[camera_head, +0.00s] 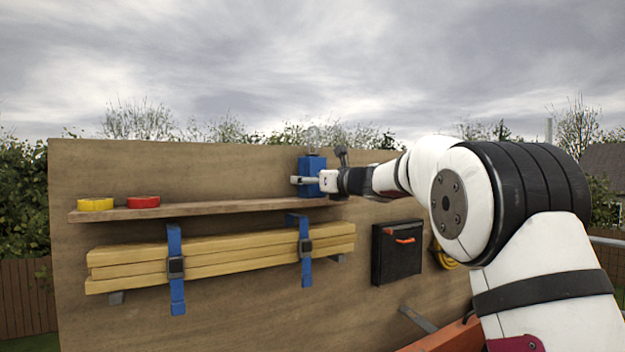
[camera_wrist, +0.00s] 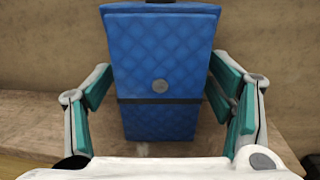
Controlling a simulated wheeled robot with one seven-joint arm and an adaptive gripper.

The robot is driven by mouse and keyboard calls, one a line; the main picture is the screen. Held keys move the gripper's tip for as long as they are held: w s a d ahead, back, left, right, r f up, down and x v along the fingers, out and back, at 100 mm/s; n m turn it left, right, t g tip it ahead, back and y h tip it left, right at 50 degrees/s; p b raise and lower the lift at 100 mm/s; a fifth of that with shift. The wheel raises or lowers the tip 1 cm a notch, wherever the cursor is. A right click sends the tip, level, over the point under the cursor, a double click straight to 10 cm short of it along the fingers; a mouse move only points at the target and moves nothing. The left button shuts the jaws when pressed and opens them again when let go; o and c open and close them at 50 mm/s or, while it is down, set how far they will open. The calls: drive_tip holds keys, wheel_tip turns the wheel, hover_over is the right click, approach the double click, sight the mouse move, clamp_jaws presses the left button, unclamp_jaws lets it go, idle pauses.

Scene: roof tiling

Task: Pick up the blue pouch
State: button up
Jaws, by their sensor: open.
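The blue pouch (camera_head: 312,170) stands upright at the right end of a wooden shelf, against the plywood board. In the wrist view the pouch (camera_wrist: 160,62) is quilted, with a dark band and a round grey button, and fills the middle. My gripper (camera_head: 308,181) is at the pouch in the head view, partly covering it. In the wrist view my gripper's teal-padded fingers (camera_wrist: 162,98) are open, one on each side of the pouch. A small gap shows on the left side; on the right the pad is close to the pouch, and I cannot tell whether it touches.
The shelf (camera_head: 220,208) also carries a yellow tape roll (camera_head: 95,204) and a red one (camera_head: 143,202) at its left. Below hang yellow timbers (camera_head: 230,255) in blue straps (camera_head: 175,270). A black case (camera_head: 396,252) hangs to the right, below my arm. The shelf's middle is clear.

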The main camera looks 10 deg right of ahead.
drive_tip(key=c, duration=1.6)
drive_tip(key=shift+r, duration=0.1)
